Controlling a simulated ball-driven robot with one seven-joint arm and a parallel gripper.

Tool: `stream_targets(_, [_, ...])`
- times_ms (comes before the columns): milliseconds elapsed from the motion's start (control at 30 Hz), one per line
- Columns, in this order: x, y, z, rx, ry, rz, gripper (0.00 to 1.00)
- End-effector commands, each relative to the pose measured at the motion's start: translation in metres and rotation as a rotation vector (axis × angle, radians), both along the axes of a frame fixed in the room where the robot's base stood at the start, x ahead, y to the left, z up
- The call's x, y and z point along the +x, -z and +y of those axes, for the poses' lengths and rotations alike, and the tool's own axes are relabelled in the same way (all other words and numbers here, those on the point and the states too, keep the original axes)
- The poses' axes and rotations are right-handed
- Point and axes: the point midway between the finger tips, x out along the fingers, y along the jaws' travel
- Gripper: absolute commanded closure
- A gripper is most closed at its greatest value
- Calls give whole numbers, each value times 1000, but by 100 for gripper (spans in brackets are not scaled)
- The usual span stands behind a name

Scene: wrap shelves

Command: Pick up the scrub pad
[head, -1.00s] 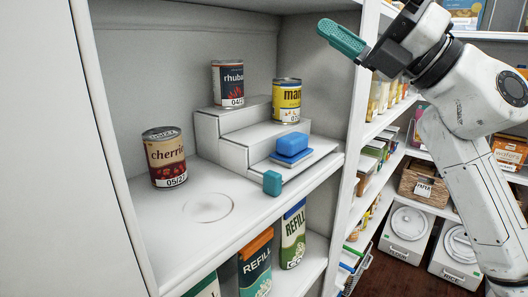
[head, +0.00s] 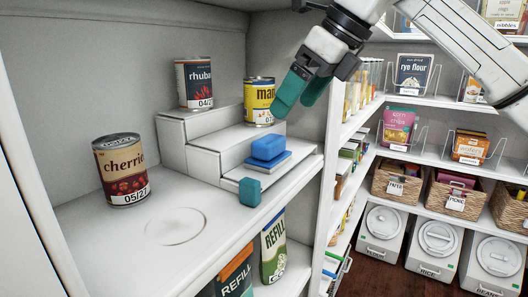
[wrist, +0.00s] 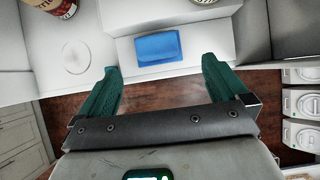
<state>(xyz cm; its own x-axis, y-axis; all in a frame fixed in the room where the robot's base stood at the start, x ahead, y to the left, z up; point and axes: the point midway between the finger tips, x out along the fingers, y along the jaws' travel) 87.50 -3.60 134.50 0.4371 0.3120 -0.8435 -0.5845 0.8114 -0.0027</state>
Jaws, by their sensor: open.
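A bright blue block (head: 268,147) lies on a flat blue pad (head: 265,161) on the lowest step of the white riser. A small teal block (head: 250,192) stands at the shelf's front edge, left of the riser's front. No label shows which of these is the scrub pad. My gripper (head: 297,97) is open and empty, its teal fingers above and to the right of the blue block, apart from it. In the wrist view, the blue block (wrist: 158,46) shows beyond and between the open fingers (wrist: 160,66).
A yellow can (head: 258,101) and a rhubarb can (head: 194,83) stand on the higher steps. A cherries can (head: 122,169) stands on the shelf at left. A white side panel (head: 335,150) bounds the shelf at right. The shelf's middle is clear.

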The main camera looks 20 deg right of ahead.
Motion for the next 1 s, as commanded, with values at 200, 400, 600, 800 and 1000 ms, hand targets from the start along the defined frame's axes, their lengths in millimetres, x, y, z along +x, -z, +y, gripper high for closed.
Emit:
stream_targets(200, [14,28,12,4,-4,2,0])
stream_targets(400, [22,43,20,5,-5,0,0])
stream_targets(600, [31,66,32,6,-6,1,0])
stream_targets(800, [39,82,37,6,-5,-1,0])
stream_targets(1000, [40,83,37,5,-4,-1,0])
